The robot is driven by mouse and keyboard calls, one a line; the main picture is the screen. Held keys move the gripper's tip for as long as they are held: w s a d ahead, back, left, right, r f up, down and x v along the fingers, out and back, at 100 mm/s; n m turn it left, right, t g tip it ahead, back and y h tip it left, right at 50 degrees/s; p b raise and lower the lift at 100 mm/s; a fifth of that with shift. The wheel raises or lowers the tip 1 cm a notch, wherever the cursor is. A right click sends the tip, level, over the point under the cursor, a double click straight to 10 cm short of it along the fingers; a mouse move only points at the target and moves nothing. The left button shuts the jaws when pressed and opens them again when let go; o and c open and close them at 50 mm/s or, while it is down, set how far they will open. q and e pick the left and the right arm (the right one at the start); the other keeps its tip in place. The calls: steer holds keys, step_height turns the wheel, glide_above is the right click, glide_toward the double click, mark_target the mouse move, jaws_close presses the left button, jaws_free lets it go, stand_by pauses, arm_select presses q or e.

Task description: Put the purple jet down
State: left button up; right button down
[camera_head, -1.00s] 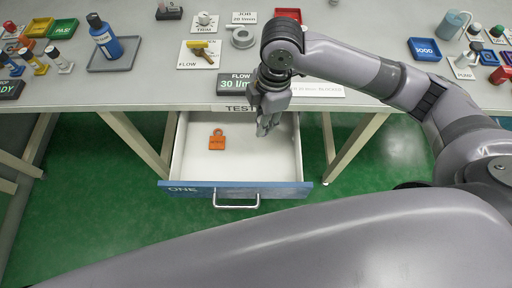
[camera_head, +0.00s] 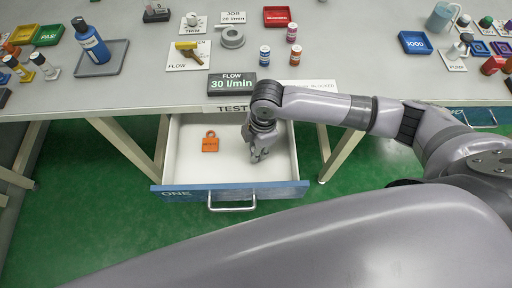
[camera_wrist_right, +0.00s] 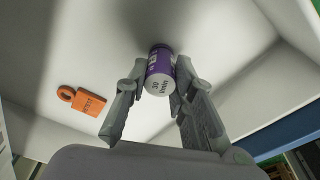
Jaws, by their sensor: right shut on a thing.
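The purple jet (camera_wrist_right: 160,72) is a small purple cylinder with a white label and a pale end marked with print. It sits between the fingers of my right gripper (camera_wrist_right: 156,88), which is shut on it. In the head view my right gripper (camera_head: 257,154) points down inside the open drawer (camera_head: 228,177), at its right side. The jet is hidden there behind the gripper. I cannot tell whether the jet touches the drawer floor. My left gripper is not in view.
An orange tag (camera_head: 210,142) lies in the drawer, left of the gripper, and also shows in the wrist view (camera_wrist_right: 88,101). The drawer's blue front (camera_head: 180,193) has a metal handle. The rest of the drawer floor is bare.

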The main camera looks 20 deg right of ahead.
steer(key=c, duration=1.4)
jaws_free()
steer(key=shift+o, duration=0.2)
step_height(320, 180, up, 12)
steer(key=d+p, duration=0.1)
steer(key=shift+d, duration=0.2)
